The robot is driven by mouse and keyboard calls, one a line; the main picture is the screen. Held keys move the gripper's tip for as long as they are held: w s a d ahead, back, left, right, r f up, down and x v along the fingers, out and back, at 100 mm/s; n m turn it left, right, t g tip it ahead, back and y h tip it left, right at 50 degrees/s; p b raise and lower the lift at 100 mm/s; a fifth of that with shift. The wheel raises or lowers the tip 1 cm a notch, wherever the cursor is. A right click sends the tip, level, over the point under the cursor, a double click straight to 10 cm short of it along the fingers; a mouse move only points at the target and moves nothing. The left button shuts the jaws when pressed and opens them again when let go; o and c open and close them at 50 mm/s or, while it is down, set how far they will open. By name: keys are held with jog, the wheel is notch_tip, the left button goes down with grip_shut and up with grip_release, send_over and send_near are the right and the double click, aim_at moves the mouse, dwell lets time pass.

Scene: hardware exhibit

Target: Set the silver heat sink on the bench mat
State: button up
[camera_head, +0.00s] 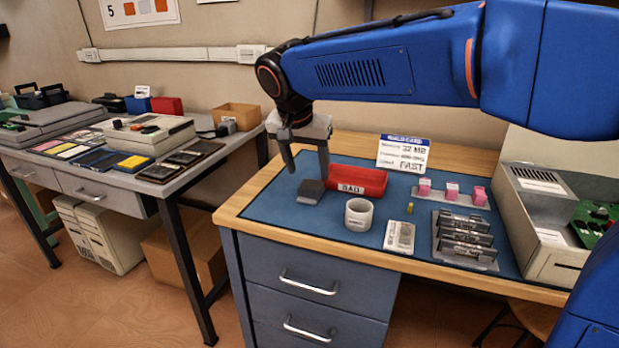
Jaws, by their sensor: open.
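A small dark grey block (311,191), which looks like the heat sink, sits on the blue bench mat (290,214) near its left side. It looks darker than silver, and its fins are too small to make out. My gripper (308,172) is open and points down just above and behind the block in the picture. Its two fingers are apart, with nothing seen between them. I cannot tell whether a finger touches the block.
A red bin (358,181) stands right of the gripper. A white cup (358,214), a pale packet (399,236), a rack of cards (464,240) and pink blocks (452,193) share the mat. An open computer case (553,215) stands at right. The mat's front left is clear.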

jog(key=d+v, duration=0.1)
jog(key=v, duration=0.5)
jog(key=shift+a+r, duration=0.3)
jog(key=shift+a, duration=0.25)
jog(key=shift+s, duration=0.15)
